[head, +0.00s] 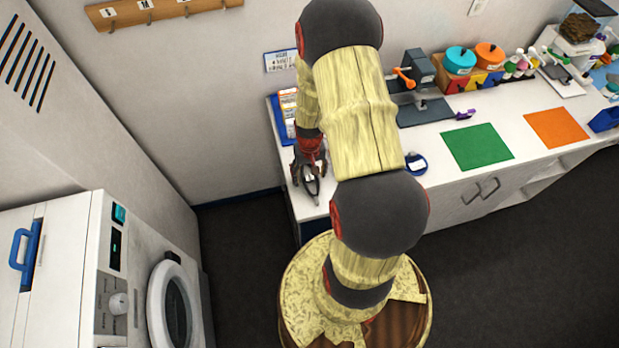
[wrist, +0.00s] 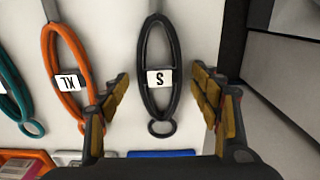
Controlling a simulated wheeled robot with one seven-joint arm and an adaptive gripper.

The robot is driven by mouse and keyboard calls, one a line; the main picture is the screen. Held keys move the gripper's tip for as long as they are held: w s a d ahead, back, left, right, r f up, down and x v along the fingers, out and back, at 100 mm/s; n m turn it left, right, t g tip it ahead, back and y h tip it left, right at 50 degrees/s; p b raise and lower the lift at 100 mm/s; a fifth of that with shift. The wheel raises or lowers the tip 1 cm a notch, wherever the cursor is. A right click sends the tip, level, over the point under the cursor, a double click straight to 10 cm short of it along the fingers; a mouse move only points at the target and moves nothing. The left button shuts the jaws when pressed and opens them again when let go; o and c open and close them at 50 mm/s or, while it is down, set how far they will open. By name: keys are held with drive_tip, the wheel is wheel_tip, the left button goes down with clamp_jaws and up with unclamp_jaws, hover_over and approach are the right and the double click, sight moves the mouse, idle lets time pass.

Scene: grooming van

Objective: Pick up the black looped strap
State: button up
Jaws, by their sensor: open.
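The black looped strap (wrist: 174,75) shows in the wrist view as a long narrow loop with a white tag marked S and a small ring at its lower end. It lies against a white surface, in the gap between my gripper's fingers as pictured. My gripper (wrist: 160,105) is open and empty, with one finger at each side of the strap. The strap looks apart from both fingers. In the head view my gripper (head: 311,187) points down over the left end of the white counter (head: 430,140); I cannot make out the strap there.
An orange looped strap (wrist: 66,70) tagged XL lies close left of the black one, with a teal strap (wrist: 14,88) beyond it. A dark edge borders the right.

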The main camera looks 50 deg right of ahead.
drive_tip(key=shift+c, duration=0.9)
drive_tip(key=c, duration=1.1)
drive_tip(key=shift+c, duration=0.2)
